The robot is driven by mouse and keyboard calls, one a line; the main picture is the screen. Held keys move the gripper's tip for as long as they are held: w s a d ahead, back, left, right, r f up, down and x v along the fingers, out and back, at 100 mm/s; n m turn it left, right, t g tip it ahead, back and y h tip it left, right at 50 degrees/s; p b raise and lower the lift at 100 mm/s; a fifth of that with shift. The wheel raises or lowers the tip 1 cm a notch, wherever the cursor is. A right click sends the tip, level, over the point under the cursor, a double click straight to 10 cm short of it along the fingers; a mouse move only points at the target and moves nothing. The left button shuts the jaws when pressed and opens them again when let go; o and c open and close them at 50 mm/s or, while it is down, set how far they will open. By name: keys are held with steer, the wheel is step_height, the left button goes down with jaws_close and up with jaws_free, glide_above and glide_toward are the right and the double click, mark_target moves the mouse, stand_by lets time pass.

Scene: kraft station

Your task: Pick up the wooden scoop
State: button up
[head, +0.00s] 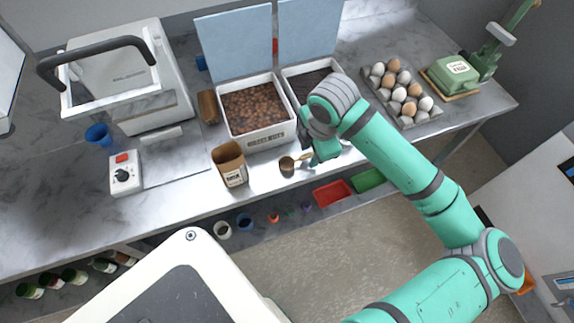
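The wooden scoop (287,165) lies on the metal counter in front of the white bin of brown beans. Its brown bowl is on the left and its handle points right, toward my gripper (313,161). My gripper is low over the counter at the handle end, with its fingers pointing down. The wrist and arm hide most of the gripper from above. I cannot tell whether the fingers are around the handle or beside it, or how far apart they are.
An open kraft bag (230,165) stands left of the scoop. The bean bin (256,143) is just behind. An egg tray (406,117) sits to the right. Red (332,193) and green (369,180) bins are below the counter's front edge. A grey machine (150,75) stands at left.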

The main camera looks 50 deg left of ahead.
steer(key=shift+f, duration=0.2)
jaws_close()
steer(key=shift+r, duration=0.15)
